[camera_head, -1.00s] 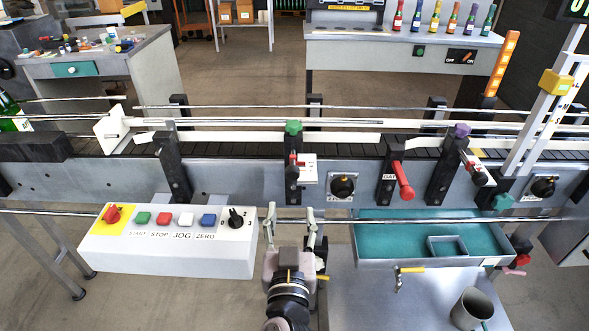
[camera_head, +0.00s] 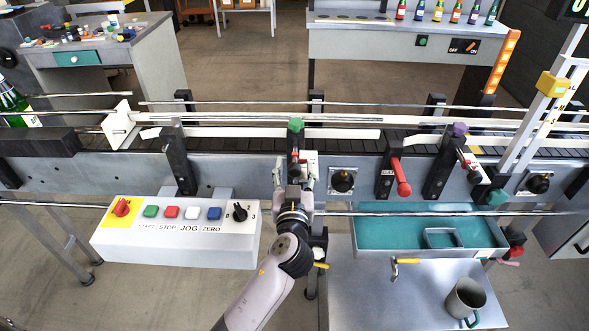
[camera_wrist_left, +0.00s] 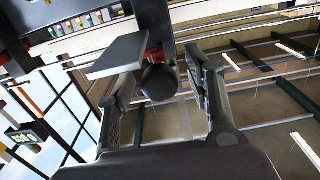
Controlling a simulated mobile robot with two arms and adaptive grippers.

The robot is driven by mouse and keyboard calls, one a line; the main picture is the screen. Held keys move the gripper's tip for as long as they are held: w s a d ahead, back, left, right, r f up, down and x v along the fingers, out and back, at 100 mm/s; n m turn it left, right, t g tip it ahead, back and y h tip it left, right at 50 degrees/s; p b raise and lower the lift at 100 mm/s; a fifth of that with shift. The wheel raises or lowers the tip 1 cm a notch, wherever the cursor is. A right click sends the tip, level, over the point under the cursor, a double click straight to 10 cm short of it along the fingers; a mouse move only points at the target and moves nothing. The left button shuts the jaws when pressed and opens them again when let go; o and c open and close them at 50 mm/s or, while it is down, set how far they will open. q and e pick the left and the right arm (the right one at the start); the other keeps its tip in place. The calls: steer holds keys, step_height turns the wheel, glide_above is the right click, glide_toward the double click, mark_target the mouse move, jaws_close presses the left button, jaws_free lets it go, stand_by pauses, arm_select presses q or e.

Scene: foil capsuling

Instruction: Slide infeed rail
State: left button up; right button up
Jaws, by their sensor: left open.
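The infeed rail (camera_head: 255,132) is a long pale strip running along the near side of the conveyor. A dark upright bracket with a green knob (camera_head: 296,124) stands at the rail, with a small white plate (camera_head: 312,158) beside it. My left gripper (camera_head: 295,170) is open in front of this bracket, its fingers pointing up and away. In the left wrist view, a round black knob (camera_wrist_left: 158,82) with a red collar sits between the open fingers, apart from both. The white plate (camera_wrist_left: 118,57) also shows there. My right gripper is not in view.
A control box (camera_head: 175,232) with coloured buttons is left of my arm. A teal tray (camera_head: 385,240) and a grey mug (camera_head: 464,298) are to the right. A red-handled lever (camera_head: 402,180) is right of the bracket. A green bottle (camera_head: 12,103) stands at the far left.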

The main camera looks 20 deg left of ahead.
arm_select(q)
steer(key=shift+c, duration=0.2)
jaws_close()
stand_by(0.3)
